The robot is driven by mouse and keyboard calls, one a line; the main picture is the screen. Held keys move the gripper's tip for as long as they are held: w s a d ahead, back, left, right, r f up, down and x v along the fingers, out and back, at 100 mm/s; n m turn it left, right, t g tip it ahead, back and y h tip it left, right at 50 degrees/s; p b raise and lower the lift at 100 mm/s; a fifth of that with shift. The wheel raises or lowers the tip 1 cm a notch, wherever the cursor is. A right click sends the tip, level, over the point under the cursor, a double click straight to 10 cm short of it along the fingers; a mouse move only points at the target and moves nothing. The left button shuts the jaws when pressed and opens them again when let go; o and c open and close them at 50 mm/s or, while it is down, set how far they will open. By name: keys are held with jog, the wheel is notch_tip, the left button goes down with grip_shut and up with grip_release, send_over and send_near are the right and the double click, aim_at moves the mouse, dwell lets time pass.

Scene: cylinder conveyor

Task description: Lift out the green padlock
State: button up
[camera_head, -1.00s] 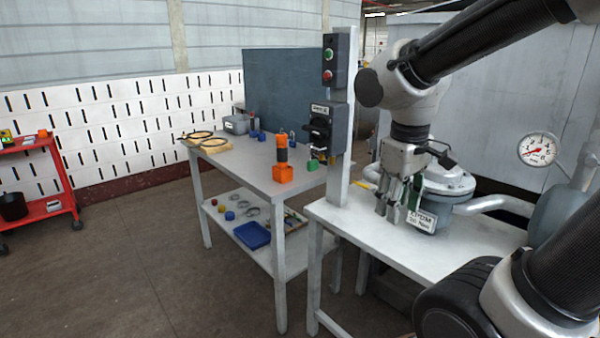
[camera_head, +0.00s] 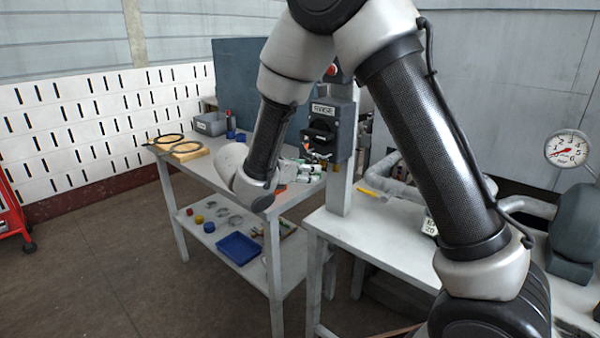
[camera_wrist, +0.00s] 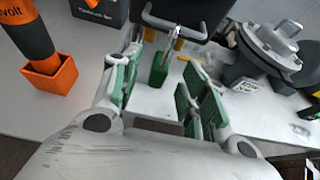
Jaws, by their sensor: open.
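The green padlock (camera_wrist: 159,68) shows upright in the wrist view, below the dark box (camera_wrist: 190,12) with the metal loop. I cannot tell whether its shackle is hooked on anything. My gripper (camera_wrist: 157,80) is open, with green-padded fingers to the left and right of the padlock in that view. The padlock appears beyond the fingertips, and I see no contact. In the head view my gripper (camera_head: 308,171) is below the dark switch box (camera_head: 326,128), beside the post. The padlock cannot be made out there.
An orange holder (camera_wrist: 49,76) with an orange-and-black tool stands left of my gripper. A grey flanged valve (camera_wrist: 272,50) is to the right.

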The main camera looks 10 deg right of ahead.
jog(key=x, duration=0.5)
jog(key=shift+d, duration=0.1)
grip_shut()
